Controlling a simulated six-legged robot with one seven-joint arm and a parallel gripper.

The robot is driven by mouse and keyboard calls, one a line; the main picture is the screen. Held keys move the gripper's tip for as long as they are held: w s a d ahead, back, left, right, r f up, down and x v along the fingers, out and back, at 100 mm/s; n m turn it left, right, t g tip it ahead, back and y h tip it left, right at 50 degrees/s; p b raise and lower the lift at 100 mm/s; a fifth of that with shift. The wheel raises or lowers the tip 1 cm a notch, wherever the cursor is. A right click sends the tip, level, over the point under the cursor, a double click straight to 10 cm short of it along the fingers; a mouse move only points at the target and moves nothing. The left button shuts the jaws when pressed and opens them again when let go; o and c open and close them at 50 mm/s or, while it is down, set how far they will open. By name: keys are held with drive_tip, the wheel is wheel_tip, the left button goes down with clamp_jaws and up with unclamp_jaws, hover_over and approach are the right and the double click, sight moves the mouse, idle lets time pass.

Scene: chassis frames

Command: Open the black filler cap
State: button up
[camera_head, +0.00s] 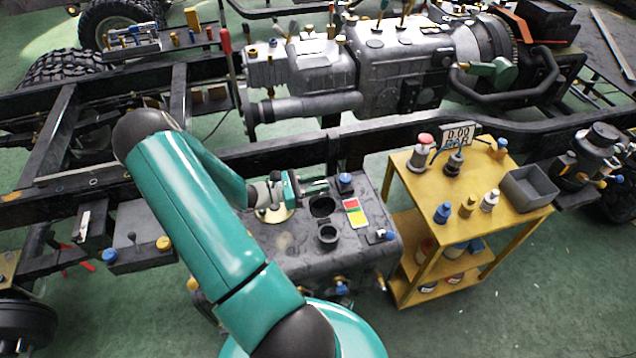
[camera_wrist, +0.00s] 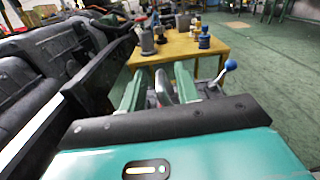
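A grey tank (camera_head: 285,262) sits beside the chassis rail in the head view. On its top are a dark round fitting (camera_head: 322,206) and a short black cylindrical neck or cap (camera_head: 328,236); I cannot tell for sure which is the black filler cap. My gripper (camera_head: 298,186) is above the tank's far side, left of the dark round fitting. In the wrist view my gripper (camera_wrist: 160,88) has its two green fingers apart. A grey and dark shape shows between or beyond them, and I see no clear grip on it.
A blue-knobbed lever (camera_wrist: 230,65) stands right of the fingers in the wrist view. A yellow cart (camera_head: 403,180) with bottles and a grey bin (camera_head: 527,189) stands right of the tank. The black chassis rail (camera_head: 290,153) runs behind the tank. Green floor is open in front.

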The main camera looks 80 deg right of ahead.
drive_tip(key=shift+s, duration=0.1)
drive_tip(key=shift+d, duration=0.1)
clamp_jaws()
drive_tip(key=a+m, duration=0.1)
drive_tip(key=s+a+m, duration=0.1)
drive_tip(key=s+a+r, duration=0.1)
drive_tip(key=a, duration=0.1)
drive_tip(key=shift+s+m, duration=0.1)
drive_tip(key=shift+m, duration=0.3)
unclamp_jaws()
drive_tip(key=v, duration=1.3)
drive_tip(key=shift+w+a, duration=0.15)
drive_tip(key=shift+w, duration=0.2)
